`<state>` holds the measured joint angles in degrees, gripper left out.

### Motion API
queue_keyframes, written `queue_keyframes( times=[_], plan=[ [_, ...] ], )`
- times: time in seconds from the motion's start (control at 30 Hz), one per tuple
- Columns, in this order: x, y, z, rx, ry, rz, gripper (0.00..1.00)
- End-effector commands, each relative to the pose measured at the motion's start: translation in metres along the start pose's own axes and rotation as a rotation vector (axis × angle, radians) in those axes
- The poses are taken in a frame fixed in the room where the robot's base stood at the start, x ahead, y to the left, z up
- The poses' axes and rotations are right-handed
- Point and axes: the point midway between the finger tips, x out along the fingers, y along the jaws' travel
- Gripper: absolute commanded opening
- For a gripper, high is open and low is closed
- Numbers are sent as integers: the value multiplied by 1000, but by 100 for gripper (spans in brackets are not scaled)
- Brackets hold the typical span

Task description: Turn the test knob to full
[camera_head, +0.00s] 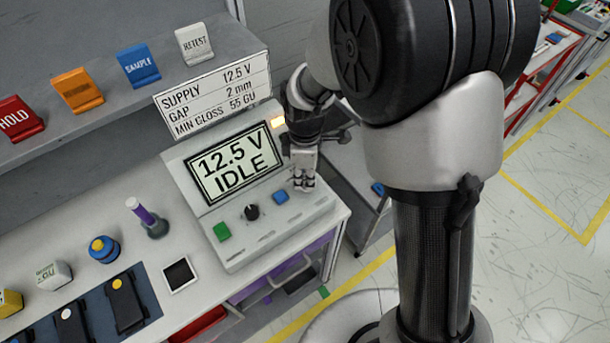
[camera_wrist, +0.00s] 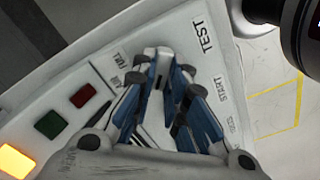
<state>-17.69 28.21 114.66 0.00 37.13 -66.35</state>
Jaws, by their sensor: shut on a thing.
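The tester (camera_head: 210,155) is a grey sloped console whose screen (camera_head: 236,164) reads "12.5 V IDLE". My gripper (camera_head: 304,186) is at the right part of its panel, beside the screen. In the wrist view my gripper (camera_wrist: 165,85) has its fingers closed in around the test knob, next to the "TEST" label (camera_wrist: 204,37). The fingers hide nearly all of the knob, so its pointer direction cannot be read. A "START" label (camera_wrist: 220,88) and other small, hard-to-read labels surround it.
An amber lamp (camera_wrist: 17,160) is lit; green (camera_wrist: 47,125) and red (camera_wrist: 83,97) lamps look dark. A green button (camera_head: 222,231), a black knob (camera_head: 252,212) and a blue button (camera_head: 280,197) sit along the console's front. A spec sign (camera_head: 213,95) stands behind.

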Motion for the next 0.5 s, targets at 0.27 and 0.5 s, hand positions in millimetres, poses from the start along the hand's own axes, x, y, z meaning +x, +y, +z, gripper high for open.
queue_keyframes(
  times=[0.27, 0.5],
  plan=[
    [0, 0, 0, 2, 0, 0, 0],
    [0, 0, 0, 49, 0, -1, 0]
  ],
)
